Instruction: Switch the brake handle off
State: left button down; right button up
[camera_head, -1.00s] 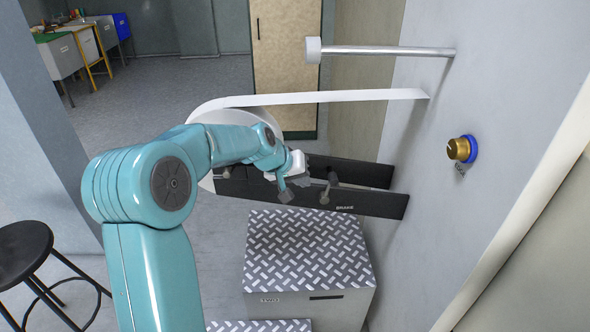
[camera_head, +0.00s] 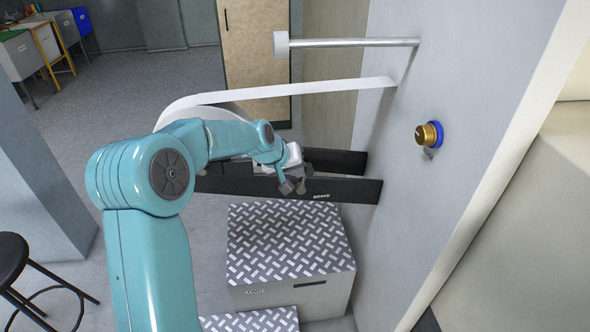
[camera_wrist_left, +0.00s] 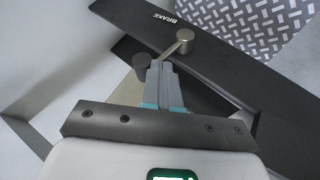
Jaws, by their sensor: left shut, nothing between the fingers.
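The brake handle is a small metal lever with a round end (camera_wrist_left: 185,35) in the left wrist view. It sits at the black bar (camera_wrist_left: 225,62) lettered BRAKE. In the head view, the same bar (camera_head: 345,190) runs out from the grey wall panel, and the handle is small and dark beside my gripper. My left gripper (camera_head: 288,187) is shut and empty. In the wrist view its fingertips (camera_wrist_left: 164,66) are right by the lever's lower end; I cannot tell whether they touch. A second round metal knob (camera_wrist_left: 141,60) is left of the fingertips. My right gripper is not in view.
A white paper roll (camera_head: 215,112) is partly behind my arm, its strip running to the panel. A metal rod (camera_head: 350,42) and brass knob (camera_head: 428,134) are on the panel. A diamond-plate step box (camera_head: 285,245) stands below the bar. A black stool (camera_head: 12,258) is lower left.

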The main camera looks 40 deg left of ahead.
pick_arm(q)
jog(key=shift+w+d+r+p, duration=0.15)
jog(key=shift+w+d+p, duration=0.2)
jog(key=shift+w+d, duration=0.45)
jog(key=shift+w+d+f, duration=0.15)
jog(key=shift+w+d, duration=0.2)
jog(key=shift+w, duration=0.15)
jog(key=shift+w+d+f, duration=0.15)
jog(key=shift+w+d, duration=0.2)
jog(key=shift+w, duration=0.15)
jog(key=shift+d, duration=0.15)
jog(key=b+v, duration=0.1)
jog(key=v, duration=1.5)
jog(key=shift+r, duration=0.2)
